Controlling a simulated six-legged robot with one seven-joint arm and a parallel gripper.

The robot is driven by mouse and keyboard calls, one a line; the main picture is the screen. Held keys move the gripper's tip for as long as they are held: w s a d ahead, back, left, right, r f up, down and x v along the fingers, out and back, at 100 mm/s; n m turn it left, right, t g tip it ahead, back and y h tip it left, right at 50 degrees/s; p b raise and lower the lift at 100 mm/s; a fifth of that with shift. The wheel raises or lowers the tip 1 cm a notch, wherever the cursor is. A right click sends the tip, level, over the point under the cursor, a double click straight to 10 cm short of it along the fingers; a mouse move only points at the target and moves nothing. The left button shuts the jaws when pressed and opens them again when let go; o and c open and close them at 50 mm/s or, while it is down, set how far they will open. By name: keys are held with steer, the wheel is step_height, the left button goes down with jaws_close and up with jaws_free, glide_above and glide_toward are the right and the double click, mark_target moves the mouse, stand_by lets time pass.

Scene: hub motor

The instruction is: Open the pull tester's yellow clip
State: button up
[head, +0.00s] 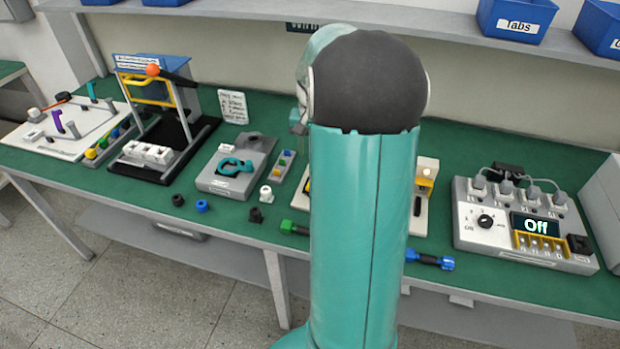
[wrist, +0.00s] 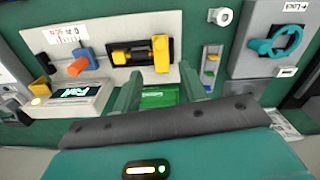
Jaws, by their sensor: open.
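The pull tester's pale panel (wrist: 196,92) fills the upper middle of the wrist view. On it, a yellow clip (wrist: 161,54) stands upright at the right end of a dark slot with a brass-coloured bar. I cannot tell how far the clip is closed. An orange knob (wrist: 78,66) and a lit screen (wrist: 75,104) are to its left. My gripper (wrist: 172,88) is open, its two green fingers spread below the clip, apart from it. In the head view my arm hides most of the tester; a piece with yellow parts (head: 425,185) shows to its right.
A grey box with a teal ring (head: 234,167) and a coloured-button strip (head: 283,166) stand left of my arm. A grey unit reading "Off" (head: 535,225) is at the right. Green (head: 290,228) and blue (head: 432,260) connectors lie near the bench's front edge. A shelf runs behind.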

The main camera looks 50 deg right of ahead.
step_height(320, 180, down, 12)
steer(key=shift+a+r, duration=0.1)
steer(key=shift+r, duration=0.1)
jaws_close()
